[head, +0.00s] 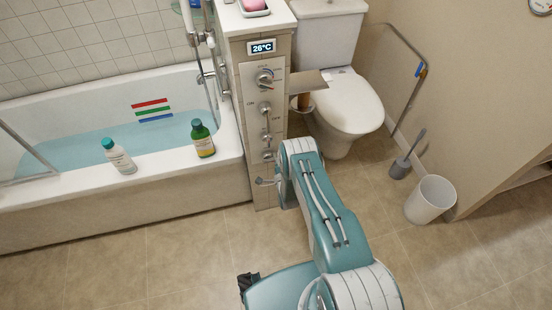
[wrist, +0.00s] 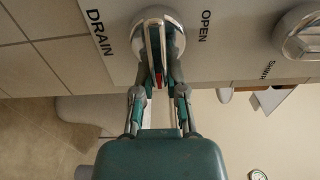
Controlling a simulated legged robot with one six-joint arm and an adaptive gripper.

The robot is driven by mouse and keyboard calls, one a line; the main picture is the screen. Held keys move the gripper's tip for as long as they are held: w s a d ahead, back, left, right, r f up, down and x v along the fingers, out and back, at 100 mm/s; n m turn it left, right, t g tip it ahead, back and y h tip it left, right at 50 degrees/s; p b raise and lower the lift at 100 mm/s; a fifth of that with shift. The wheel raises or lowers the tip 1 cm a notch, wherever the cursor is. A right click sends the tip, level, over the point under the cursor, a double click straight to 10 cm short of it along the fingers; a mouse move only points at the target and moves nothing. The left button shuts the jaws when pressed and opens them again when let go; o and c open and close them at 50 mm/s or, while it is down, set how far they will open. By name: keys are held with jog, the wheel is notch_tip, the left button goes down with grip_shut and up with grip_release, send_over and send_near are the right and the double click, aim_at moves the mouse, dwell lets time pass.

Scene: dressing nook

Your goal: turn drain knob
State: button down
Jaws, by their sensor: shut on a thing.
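The drain knob (wrist: 139,34) is a round metal dial with a raised grip bar, at the top middle of the wrist view. The word DRAIN is printed to its left and OPEN to its right on the panel. My gripper (wrist: 158,62) has its two fingers on either side of the grip bar and is shut on it. A red mark shows between the fingers. In the head view my arm runs up to the lower part of the tiled control column (head: 243,130); the gripper's hold on the knob cannot be made out there.
Another metal knob (wrist: 300,35) is at the right of the wrist view. The column carries a 26°C display (head: 262,47) and several knobs. The bathtub (head: 215,175) holds water, with two bottles on its rim. A toilet (head: 350,108), brush and white bin (head: 430,200) stand right.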

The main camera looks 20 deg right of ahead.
jog(key=shift+s+a+f, duration=0.3)
jog(key=shift+a+f, duration=0.1)
jog(key=c, duration=0.7)
grip_release()
jog(key=shift+a, duration=0.1)
jog(key=shift+r, duration=0.1)
jog(key=s, duration=1.1)
jog(key=shift+s, duration=0.4)
